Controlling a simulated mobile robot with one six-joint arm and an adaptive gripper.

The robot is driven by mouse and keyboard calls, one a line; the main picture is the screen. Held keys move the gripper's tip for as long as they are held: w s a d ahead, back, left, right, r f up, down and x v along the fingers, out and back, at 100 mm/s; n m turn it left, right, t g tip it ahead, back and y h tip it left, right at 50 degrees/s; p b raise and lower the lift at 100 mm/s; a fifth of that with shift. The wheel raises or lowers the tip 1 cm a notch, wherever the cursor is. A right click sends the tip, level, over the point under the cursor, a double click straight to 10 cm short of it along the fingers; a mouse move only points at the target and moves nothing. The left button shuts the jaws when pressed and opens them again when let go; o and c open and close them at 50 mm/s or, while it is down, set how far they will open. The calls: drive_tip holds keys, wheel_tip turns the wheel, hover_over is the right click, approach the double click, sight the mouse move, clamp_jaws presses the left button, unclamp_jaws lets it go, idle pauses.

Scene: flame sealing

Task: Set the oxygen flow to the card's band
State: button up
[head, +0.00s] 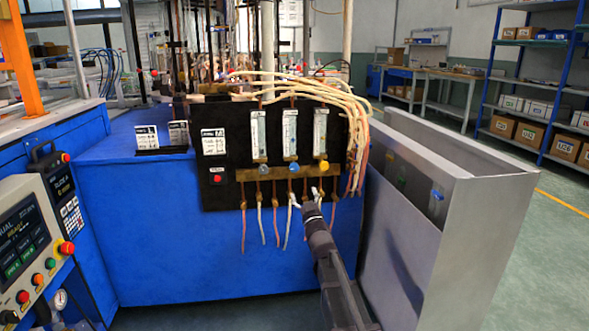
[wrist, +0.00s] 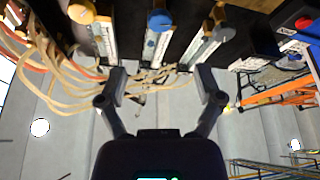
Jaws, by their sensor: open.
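Three upright flowmeters stand on a black panel (head: 233,184): left (head: 259,130), middle (head: 290,133) and right (head: 320,133). Their knobs at the foot are grey (head: 262,167), blue (head: 293,167) and yellow (head: 323,165). The blue knob (wrist: 160,20) and yellow knob (wrist: 82,12) also show in the wrist view, which looks inverted. A white card (head: 214,141) is on the panel's left; its print and the tube readings are too small to read. My gripper (head: 309,207) is below the panel, under the blue and yellow knobs. In the wrist view my gripper (wrist: 162,84) is open and empty, apart from the knobs.
A red button (head: 217,179) is on the panel. Pale hoses (head: 340,100) bundle over its top right, and thin hoses hang below it near my gripper. A grey metal bin (head: 450,225) stands close on the right. Two more cards (head: 147,137) stand on the blue bench (head: 180,220).

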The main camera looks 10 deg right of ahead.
sight(295, 170)
drive_tip(key=p+x, duration=0.4)
drive_tip(key=x, duration=0.8)
drive_tip(key=shift+w+r, duration=0.1)
drive_tip(key=shift+w, duration=0.15)
drive_tip(key=c, duration=1.2)
